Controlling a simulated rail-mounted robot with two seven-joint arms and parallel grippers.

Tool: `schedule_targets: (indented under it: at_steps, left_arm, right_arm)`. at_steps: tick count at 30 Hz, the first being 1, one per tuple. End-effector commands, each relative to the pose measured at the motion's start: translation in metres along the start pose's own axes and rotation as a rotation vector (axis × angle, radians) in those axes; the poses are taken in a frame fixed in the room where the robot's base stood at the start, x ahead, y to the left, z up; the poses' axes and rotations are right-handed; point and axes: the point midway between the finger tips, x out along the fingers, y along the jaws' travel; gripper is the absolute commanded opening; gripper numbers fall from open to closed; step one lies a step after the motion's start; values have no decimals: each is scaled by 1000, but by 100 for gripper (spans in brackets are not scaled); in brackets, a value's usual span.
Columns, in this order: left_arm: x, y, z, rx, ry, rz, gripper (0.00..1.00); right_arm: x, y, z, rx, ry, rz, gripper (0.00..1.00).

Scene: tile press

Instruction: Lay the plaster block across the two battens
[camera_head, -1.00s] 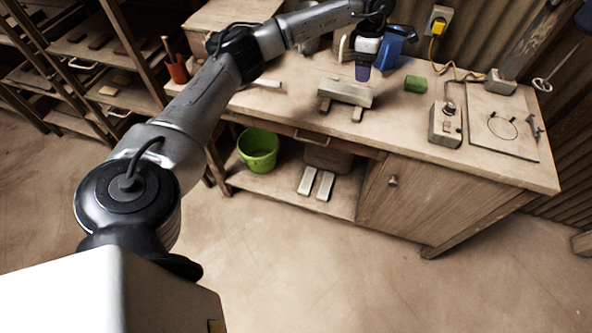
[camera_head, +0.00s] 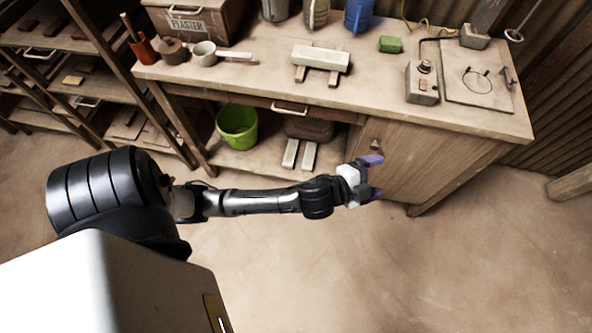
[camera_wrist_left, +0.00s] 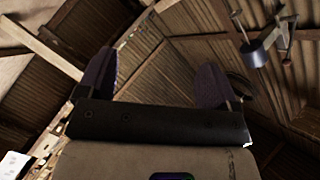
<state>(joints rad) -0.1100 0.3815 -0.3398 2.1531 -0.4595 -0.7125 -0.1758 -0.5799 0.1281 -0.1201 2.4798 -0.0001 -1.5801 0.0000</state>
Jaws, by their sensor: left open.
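The white plaster block (camera_head: 320,58) lies across two wooden battens on the workbench, near the back middle. The ends of the left batten (camera_head: 300,74) and the right batten (camera_head: 333,78) stick out in front from under it. My left gripper (camera_head: 377,178) is away from the block, in front of the bench's cupboard door and below the bench top. Its purple fingers are spread with nothing between them. In the left wrist view both fingers (camera_wrist_left: 155,80) are apart and point toward the roof and wall. My right gripper is not in view.
A green block (camera_head: 390,44) and a switch box (camera_head: 422,82) are to the right. A green bucket (camera_head: 238,126) sits on the lower shelf.

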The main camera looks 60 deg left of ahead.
Motion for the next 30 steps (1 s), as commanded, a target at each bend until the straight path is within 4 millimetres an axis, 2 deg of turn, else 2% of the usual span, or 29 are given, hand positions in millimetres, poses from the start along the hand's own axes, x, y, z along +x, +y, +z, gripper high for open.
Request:
schedule_targets:
  at_steps: [1, 3, 6, 9, 13, 15, 19, 30]
  left_arm:
    - [-23, 19, 19, -123, -121, 71, 85]
    - [-56, 43, 42, -273, -291, 168, 85]
    - [-105, 72, 65, -446, -502, 299, 85]
    - [-150, 94, 78, -567, -674, 408, 85]
    - [-193, 111, 84, -662, -825, 508, 85]
    - [-208, 116, 85, -689, -876, 543, 85]
    - [-222, 119, 86, -713, -922, 575, 85]
    - [-223, 120, 86, -714, -926, 578, 85]
  right_arm:
    - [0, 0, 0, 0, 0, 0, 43]
    - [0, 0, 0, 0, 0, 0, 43]
    - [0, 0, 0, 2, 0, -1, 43]
    - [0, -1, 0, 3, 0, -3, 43]
    - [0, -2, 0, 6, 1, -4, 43]
    - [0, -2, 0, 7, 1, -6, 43]
    - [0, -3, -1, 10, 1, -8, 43]
    - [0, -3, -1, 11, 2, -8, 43]
